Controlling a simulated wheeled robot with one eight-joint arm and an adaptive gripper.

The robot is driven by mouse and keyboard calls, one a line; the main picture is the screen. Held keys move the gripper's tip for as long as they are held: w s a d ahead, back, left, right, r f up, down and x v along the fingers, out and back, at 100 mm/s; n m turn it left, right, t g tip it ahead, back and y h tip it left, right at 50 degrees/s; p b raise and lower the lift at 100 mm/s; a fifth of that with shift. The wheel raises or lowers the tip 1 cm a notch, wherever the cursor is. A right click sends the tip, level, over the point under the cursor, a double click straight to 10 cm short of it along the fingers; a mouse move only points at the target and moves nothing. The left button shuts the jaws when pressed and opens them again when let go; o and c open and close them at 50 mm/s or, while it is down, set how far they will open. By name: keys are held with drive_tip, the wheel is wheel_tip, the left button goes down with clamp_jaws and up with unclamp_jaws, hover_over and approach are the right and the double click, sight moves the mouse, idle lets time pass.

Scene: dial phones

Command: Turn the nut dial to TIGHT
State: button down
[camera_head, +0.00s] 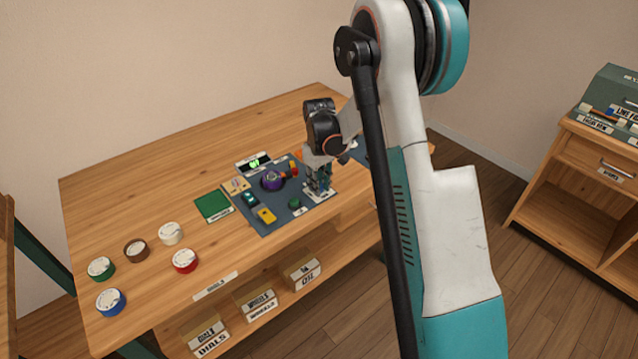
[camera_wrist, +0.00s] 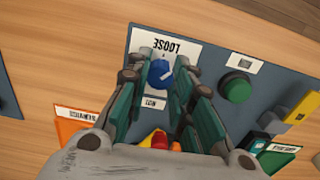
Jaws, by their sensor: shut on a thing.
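The nut dial is a small blue knob (camera_wrist: 160,73) with a white pointer mark, on a white plate (camera_wrist: 143,42) of the blue-grey panel (camera_head: 257,229). In the wrist view the mark slants to the upper right. The word LOOSE reads upside down above the knob, and a NUT label (camera_wrist: 153,103) sits below it. I cannot make out the word TIGHT. My gripper (camera_head: 318,190) points down over the right part of the panel. Its fingers are shut on the blue knob from both sides. In the head view the gripper hides the knob.
A green button (camera_wrist: 236,86) and a yellow switch (camera_wrist: 302,107) sit beside the nut dial. Several round coloured pieces, such as a red one (camera_head: 185,261), lie on the table's left. The back left is clear.

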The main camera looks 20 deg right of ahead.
drive_tip(key=m, duration=0.5)
drive_tip(key=shift+m, duration=0.3)
drive_tip(key=m, duration=0.4)
drive_tip(key=shift+m, duration=0.4)
drive_tip(key=c, duration=1.4)
unclamp_jaws()
drive_tip(key=shift+o, duration=0.2)
wheel_tip(320, 180, up, 12)
